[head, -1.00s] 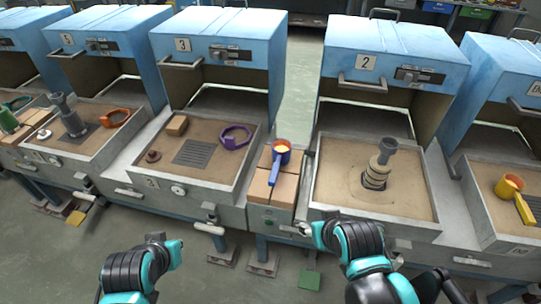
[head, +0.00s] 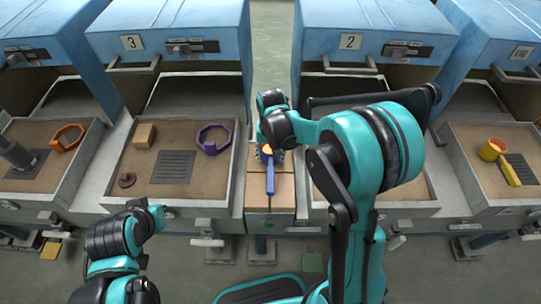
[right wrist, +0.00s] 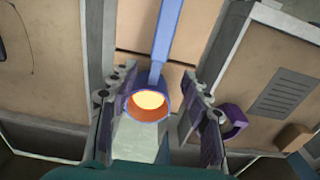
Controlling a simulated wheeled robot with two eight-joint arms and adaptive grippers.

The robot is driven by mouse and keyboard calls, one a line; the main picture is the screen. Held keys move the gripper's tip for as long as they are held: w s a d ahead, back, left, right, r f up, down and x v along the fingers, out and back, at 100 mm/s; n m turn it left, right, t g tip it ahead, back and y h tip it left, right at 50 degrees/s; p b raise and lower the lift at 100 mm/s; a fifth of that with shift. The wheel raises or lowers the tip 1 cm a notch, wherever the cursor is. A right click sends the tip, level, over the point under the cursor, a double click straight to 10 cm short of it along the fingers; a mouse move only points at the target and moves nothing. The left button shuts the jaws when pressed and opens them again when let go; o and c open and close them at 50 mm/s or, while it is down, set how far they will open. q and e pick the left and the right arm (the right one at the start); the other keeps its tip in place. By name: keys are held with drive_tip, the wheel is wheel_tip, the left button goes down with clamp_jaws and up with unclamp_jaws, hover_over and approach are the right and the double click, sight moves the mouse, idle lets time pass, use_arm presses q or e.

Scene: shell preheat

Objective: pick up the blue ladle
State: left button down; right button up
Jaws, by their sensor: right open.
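The blue ladle (head: 270,178) lies on the tan blocks between the trays of ovens 3 and 2, its handle towards me. In the right wrist view, the ladle's bowl (right wrist: 134,112) has an orange inside with glowing yellow contents, and its handle points to the top of the picture. My right gripper (head: 267,153) is over the bowl end and partly hides it. In the wrist view, the open right gripper (right wrist: 153,92) has one finger on each side of the bowl, with gaps on both sides. My left gripper (head: 157,217) hangs in front of tray 3, away from the ladle; its jaws are unclear.
Tray 3 holds a purple ring (head: 211,149), a tan block (head: 145,134) and a small brown piece (head: 127,180). A yellow ladle (head: 494,150) lies in the right tray, an orange ring (head: 68,138) in the left one. My right arm hides much of tray 2.

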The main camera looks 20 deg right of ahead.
sight(271, 170)
drive_tip(key=shift+a+f, duration=0.1)
drive_tip(key=shift+f, duration=0.6)
wheel_tip(271, 170, down, 3)
drive_tip(key=shift+w+r+b, duration=0.1)
drive_tip(key=shift+b, duration=0.45)
drive_tip(key=f, duration=0.1)
drive_tip(key=f+b, duration=0.1)
drive_tip(key=f, duration=0.1)
drive_tip(key=f+b, duration=0.1)
drive_tip(key=f, duration=0.1)
drive_tip(key=shift+s, duration=0.35)
drive_tip(key=shift+r, duration=0.15)
clamp_jaws()
